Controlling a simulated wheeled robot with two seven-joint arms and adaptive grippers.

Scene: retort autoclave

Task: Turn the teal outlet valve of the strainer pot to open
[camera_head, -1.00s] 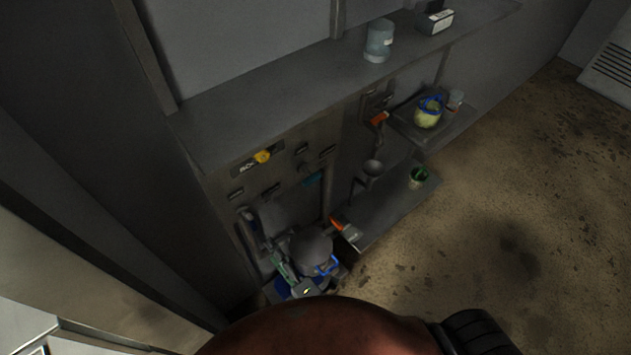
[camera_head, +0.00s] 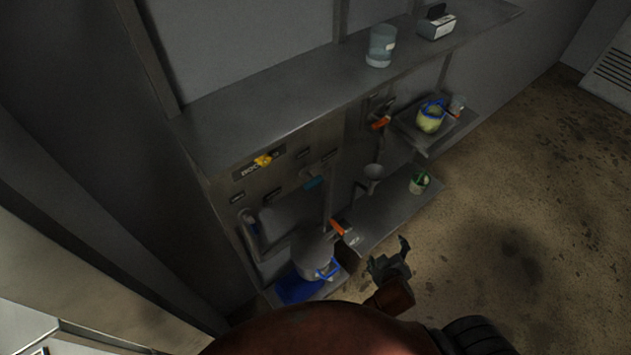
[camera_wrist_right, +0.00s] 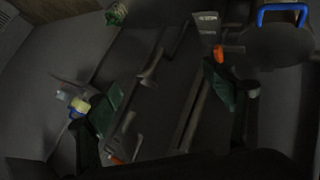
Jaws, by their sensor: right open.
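The pot stands on the low shelf beside a blue piece. My right gripper (camera_head: 390,258) is open and empty, to the right of the pot and below the teal handle, apart from both. In the right wrist view its fingers (camera_wrist_right: 165,95) are spread, with the pot (camera_wrist_right: 278,45) at the upper right. My left gripper is not in view.
Orange handles (camera_head: 338,228) (camera_head: 380,122) stick out from the panel. A yellow knob (camera_head: 263,160) is at upper left. The floor at right is clear.

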